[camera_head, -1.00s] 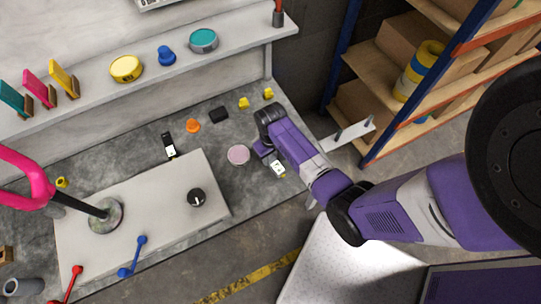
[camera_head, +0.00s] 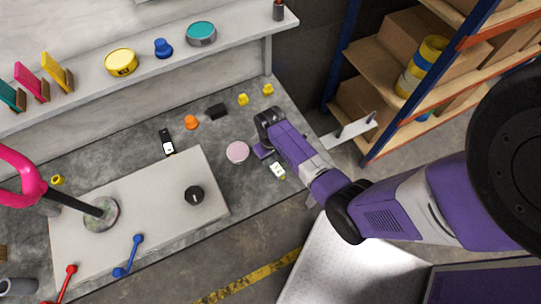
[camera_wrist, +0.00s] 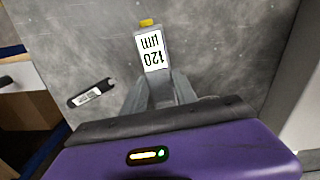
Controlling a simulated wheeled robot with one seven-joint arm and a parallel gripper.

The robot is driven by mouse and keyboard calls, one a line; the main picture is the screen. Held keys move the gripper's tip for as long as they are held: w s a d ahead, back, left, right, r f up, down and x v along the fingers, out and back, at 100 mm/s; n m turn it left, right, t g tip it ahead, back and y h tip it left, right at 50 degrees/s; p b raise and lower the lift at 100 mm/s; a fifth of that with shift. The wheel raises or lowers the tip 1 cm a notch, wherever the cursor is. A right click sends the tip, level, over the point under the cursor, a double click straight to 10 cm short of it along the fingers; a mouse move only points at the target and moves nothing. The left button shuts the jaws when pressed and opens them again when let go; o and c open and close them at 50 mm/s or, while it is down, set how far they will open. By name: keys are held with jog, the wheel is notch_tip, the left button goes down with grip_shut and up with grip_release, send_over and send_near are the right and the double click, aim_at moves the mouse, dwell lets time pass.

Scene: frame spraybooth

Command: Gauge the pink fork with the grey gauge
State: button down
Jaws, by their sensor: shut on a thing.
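The grey gauge (camera_wrist: 152,50) has a white label reading 120 µm and a yellow tip. In the wrist view, my gripper (camera_wrist: 163,92) is shut on its near end. The pink curved tube, apparently the pink fork (camera_head: 22,172), stands at the far left on a dark post with a round base. Its left part is cut off by the picture edge. My gripper is well to the right of it.
A black gauge (camera_head: 167,141) lies on the grey worktop (camera_head: 110,160); it also shows in the wrist view (camera_wrist: 91,93). A pink disc (camera_head: 237,152), an orange piece (camera_head: 191,121) and a black block (camera_head: 216,111) lie nearby. A pale board (camera_head: 150,205) bears a black knob (camera_head: 194,195).

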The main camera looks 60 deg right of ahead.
aim_at(270, 160)
jog(key=shift+f, duration=0.45)
jog(key=c, duration=0.9)
grip_release()
jog(key=shift+r, duration=3.9)
jog(key=shift+w, duration=0.1)
